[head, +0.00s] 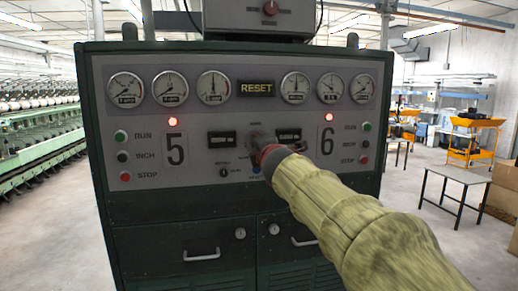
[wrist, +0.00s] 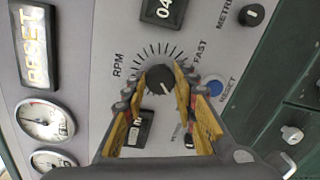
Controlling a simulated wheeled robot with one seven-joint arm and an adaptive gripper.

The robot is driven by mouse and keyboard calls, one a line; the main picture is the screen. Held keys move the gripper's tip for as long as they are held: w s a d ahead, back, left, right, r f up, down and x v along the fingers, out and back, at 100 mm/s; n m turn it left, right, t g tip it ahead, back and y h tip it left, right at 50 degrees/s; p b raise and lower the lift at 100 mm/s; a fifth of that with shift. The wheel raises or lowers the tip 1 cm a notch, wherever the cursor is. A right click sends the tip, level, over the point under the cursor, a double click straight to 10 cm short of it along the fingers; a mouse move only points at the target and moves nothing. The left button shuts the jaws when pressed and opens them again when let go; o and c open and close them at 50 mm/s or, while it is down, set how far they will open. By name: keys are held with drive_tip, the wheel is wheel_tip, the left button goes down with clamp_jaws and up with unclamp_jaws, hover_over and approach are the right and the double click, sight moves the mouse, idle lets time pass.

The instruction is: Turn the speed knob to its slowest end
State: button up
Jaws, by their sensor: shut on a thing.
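The speed knob (wrist: 160,79) is a round black knob inside an arc of tick marks on the grey panel, with "RPM" and "FAST" printed beside the arc. A pale mark shows on its lower right part in the wrist view. My gripper (wrist: 159,86) has its two yellow-padded fingers on either side of the knob and is shut on it. In the head view my gripper (head: 266,155) is at the middle of the panel (head: 200,122), and it and my sleeved arm hide the knob there.
A blue button (wrist: 214,87) and a small black knob (wrist: 251,15) sit near the speed knob. Gauges (head: 214,87) and a RESET plate (head: 257,88) line the panel top. Drawer handles (head: 202,256) stick out below. An orange-framed cart (head: 470,140) and a table (head: 456,174) stand right.

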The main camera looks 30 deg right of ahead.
drive_tip(key=shift+f, duration=0.15)
idle(0.3)
drive_tip(key=o, duration=1.1)
drive_tip(key=shift+o, duration=0.2)
drive_tip(key=v, duration=1.2)
